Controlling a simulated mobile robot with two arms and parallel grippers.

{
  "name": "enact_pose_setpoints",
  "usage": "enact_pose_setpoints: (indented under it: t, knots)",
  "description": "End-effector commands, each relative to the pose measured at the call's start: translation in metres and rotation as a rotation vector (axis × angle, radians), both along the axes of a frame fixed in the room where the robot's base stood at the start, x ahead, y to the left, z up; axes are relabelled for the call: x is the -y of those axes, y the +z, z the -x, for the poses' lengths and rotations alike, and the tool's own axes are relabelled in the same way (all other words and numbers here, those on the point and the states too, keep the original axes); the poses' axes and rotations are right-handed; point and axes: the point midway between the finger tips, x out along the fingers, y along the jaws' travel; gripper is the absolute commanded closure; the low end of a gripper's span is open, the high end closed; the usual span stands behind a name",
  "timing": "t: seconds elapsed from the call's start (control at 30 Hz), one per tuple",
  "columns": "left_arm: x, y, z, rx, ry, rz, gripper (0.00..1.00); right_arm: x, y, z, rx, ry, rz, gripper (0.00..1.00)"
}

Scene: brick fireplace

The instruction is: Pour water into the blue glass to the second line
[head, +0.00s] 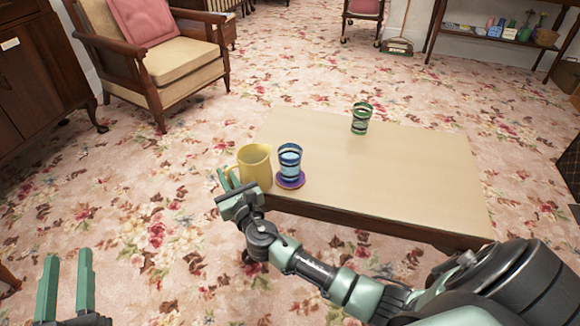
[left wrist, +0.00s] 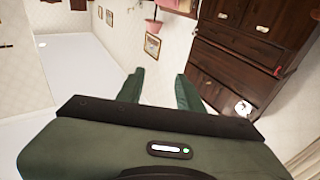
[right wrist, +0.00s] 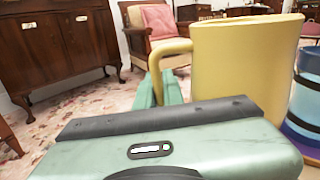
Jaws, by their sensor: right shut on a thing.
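A yellow pitcher (head: 256,165) stands upright at the near left corner of the low table (head: 400,180). My right gripper (head: 228,182) is shut on the pitcher's handle; the handle (right wrist: 172,48) and the pitcher's side (right wrist: 240,60) fill much of the right wrist view. The blue glass (head: 290,160) stands just right of the pitcher on a purple coaster (head: 291,182); its dark bands show at the right edge of the right wrist view (right wrist: 308,100). The pitcher's contents cannot be made out. My left gripper (head: 68,275) is open and empty, low at the left, away from the table.
A green banded glass (head: 361,118) stands at the table's back. The middle and right of the tabletop are clear. A wooden armchair (head: 160,60) with a pink cushion and a dark cabinet (head: 40,70) stand at the back left. Flowered carpet surrounds the table.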

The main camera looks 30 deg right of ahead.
Motion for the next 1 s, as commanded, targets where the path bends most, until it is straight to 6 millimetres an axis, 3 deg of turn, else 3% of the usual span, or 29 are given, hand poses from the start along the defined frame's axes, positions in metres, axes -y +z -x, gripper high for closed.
enact_pose_setpoints:
  t: [1.0]
  knots:
    - [-0.014,-0.076,0.01,-0.395,0.025,-0.101,0.64,0.0,0.019,-0.001,0.004,0.0,0.003,1.0]
